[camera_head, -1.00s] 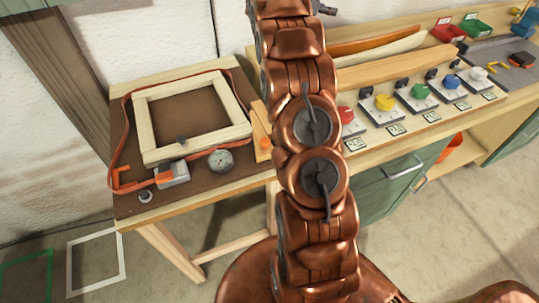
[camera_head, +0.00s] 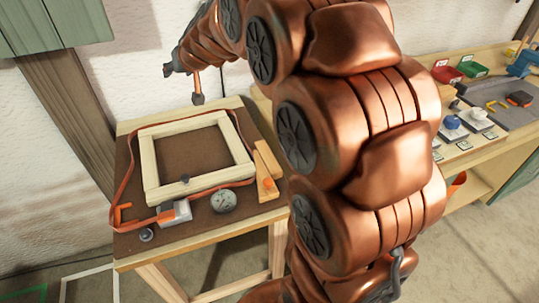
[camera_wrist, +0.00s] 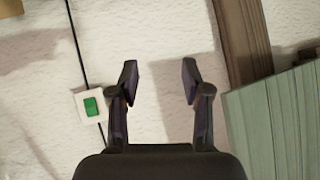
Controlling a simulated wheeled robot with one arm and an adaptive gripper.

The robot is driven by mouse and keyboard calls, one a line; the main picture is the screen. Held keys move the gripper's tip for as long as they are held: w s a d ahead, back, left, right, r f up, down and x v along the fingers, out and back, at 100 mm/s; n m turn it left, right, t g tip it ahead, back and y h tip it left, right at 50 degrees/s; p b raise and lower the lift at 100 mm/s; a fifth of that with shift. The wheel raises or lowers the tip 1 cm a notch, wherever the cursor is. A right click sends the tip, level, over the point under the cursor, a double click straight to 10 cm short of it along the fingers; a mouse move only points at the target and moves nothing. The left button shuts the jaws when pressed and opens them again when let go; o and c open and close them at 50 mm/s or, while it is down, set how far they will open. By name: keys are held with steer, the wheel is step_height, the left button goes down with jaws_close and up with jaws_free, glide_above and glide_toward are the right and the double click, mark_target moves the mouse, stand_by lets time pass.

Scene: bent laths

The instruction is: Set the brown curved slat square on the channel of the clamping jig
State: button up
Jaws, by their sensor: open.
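My gripper (camera_wrist: 159,78) is open and empty in the wrist view, with its two dark fingers apart in front of the white wall. In the head view the end of my arm reaches to the upper left, above the back of the left table. The brown curved slat cannot be seen now; my arm covers the part of the long bench where curved slats lay. I cannot make out the clamping jig or its channel in either current view.
The left table (camera_head: 130,262) carries a pale wooden frame (camera_head: 149,165) with a red strap (camera_head: 125,185), a round gauge (camera_head: 223,201) and wooden wedges (camera_head: 266,165).

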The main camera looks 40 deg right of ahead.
steer(key=s+a+f+n+g+y, duration=0.1)
steer(key=s+a+f+g, duration=0.3)
steer(key=s, duration=0.6)
steer(key=s+a+f+n+g+y, duration=0.15)
steer(key=s+a+f, duration=0.35)
steer(key=s, duration=0.6)
steer(key=s+d+f+g+h, duration=0.1)
steer(key=s+d+f+g, duration=0.1)
steer(key=s, duration=1)
steer(key=s+d+f+g+h, duration=0.1)
steer(key=s+g, duration=0.4)
steer(key=s, duration=0.7)
step_height(320, 180, down, 2)
steer(key=shift+d+f+h, duration=0.25)
steer(key=shift+d+h, duration=0.1)
steer(key=shift+h, duration=0.4)
steer(key=shift+m, duration=0.25)
step_height(320, 180, up, 2)
steer(key=shift+r+p, duration=0.1)
steer(key=shift+p, duration=0.95)
steer(key=shift+c, duration=0.4)
